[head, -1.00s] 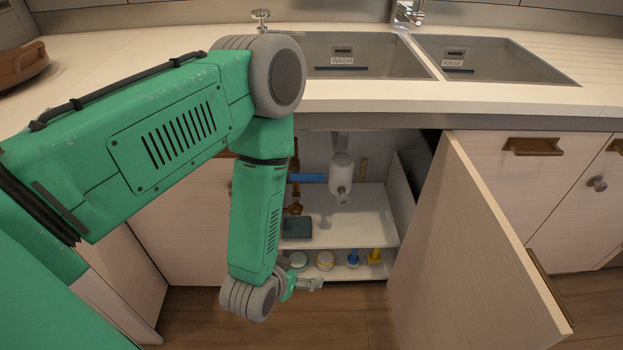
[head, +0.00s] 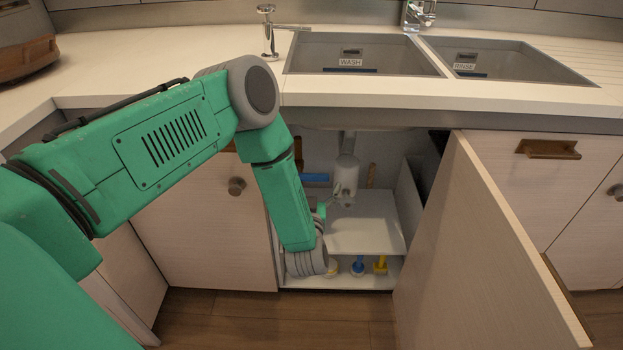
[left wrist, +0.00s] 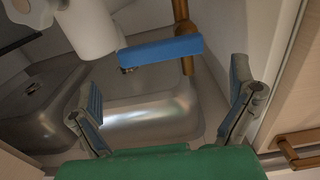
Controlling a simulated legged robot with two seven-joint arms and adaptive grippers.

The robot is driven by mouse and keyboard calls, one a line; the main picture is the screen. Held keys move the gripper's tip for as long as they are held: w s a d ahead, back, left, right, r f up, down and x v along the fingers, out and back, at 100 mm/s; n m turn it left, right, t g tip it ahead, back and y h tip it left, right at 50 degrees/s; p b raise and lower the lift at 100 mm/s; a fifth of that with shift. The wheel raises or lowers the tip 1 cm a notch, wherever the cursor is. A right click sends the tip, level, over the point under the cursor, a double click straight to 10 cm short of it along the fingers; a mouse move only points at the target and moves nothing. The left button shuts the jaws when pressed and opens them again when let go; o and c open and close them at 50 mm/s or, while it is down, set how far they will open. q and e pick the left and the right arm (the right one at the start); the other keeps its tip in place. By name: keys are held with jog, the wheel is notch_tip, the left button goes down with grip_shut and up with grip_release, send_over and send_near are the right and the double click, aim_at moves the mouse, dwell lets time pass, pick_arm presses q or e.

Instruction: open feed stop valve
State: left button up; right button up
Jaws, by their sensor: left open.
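A blue bar-shaped handle (head: 315,177) shows inside the open cabinet under the sink, left of the white drain trap (head: 345,178). In the left wrist view the blue handle (left wrist: 160,52) lies across a copper pipe (left wrist: 183,18), beside the white trap (left wrist: 88,28). My left gripper (head: 321,208) is at the cabinet opening, small and partly hidden by my wrist. In the left wrist view my left gripper (left wrist: 165,78) is open and empty, its fingers spread to either side below the handle. It appears apart from the handle. My right gripper is not in view.
The cabinet door (head: 490,250) stands open on the right. A white shelf (head: 365,235) is inside, with a blue item (head: 358,266) and a yellow item (head: 380,264) below it. The countertop (head: 190,72) overhangs the opening. A closed door (head: 205,240) is on the left.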

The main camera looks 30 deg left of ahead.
aim_at(310, 177)
pick_arm(q)
jog(key=x, duration=0.4)
jog(key=shift+b, duration=0.4)
jog(key=shift+w+a, duration=0.35)
jog(key=shift+a, duration=0.1)
